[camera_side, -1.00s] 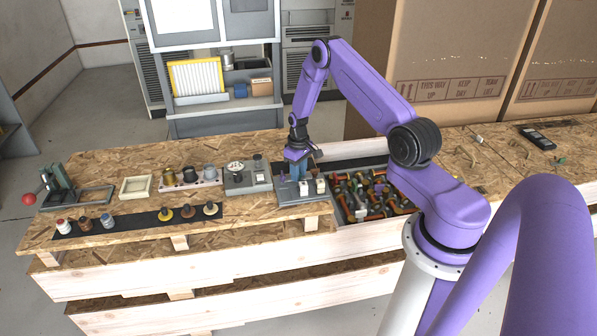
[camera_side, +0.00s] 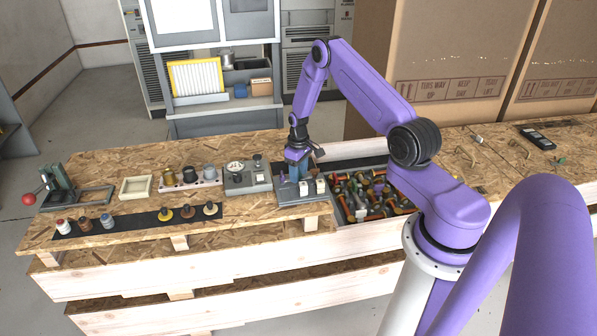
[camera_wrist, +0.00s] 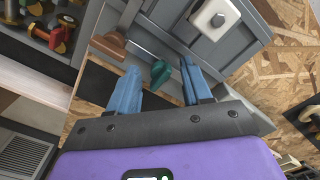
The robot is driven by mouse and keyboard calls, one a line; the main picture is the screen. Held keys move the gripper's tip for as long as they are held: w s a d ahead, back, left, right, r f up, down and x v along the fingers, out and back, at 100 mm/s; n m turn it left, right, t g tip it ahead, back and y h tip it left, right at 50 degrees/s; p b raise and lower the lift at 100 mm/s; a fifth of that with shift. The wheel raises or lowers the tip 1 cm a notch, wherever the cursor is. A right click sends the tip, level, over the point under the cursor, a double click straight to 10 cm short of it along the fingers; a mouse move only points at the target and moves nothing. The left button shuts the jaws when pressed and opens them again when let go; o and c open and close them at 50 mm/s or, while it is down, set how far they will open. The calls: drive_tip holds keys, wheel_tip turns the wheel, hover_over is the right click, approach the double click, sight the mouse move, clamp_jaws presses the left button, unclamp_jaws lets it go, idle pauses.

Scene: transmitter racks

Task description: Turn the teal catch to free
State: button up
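The teal catch (camera_wrist: 161,73) is a small dark-green knob on a grey panel box (camera_side: 301,198). In the wrist view it lies between the tips of my gripper's two blue fingers (camera_wrist: 159,68), nearer the right one. The fingers stand apart, with gaps visible, so my gripper is open and not clamped on it. In the side view my gripper (camera_side: 293,174) points down at the grey box, and the catch itself is too small or hidden to make out.
A brown catch (camera_wrist: 108,46) sits just left of the left finger in the wrist view. A white knob (camera_wrist: 214,19) stands on the panel. A bin of coloured parts (camera_side: 365,193) is right of the box; a dial unit (camera_side: 247,180) is left.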

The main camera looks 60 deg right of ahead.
wheel_tip(320, 180, up, 17)
drive_tip(key=shift+r, duration=0.2)
idle(0.5)
drive_tip(key=shift+a, duration=0.1)
drive_tip(key=s+a+r+n, duration=0.1)
drive_tip(key=a+r+n, duration=0.3)
drive_tip(key=a, duration=0.8)
drive_tip(key=s+a+r+n, duration=0.2)
drive_tip(key=s+a+r, duration=0.1)
drive_tip(key=s+a, duration=0.35)
drive_tip(key=s+a+r+n, duration=0.1)
drive_tip(key=s+a+r, duration=0.2)
drive_tip(key=s+a, duration=0.35)
drive_tip(key=s+a+r+n, duration=0.1)
drive_tip(key=s+a+n, duration=0.1)
drive_tip(key=s, duration=0.7)
drive_tip(key=s+a+n, duration=0.1)
drive_tip(key=s+n, duration=0.2)
drive_tip(key=s, duration=0.6)
drive_tip(key=shift+s+a+r, duration=0.25)
drive_tip(key=shift+a+r, duration=0.15)
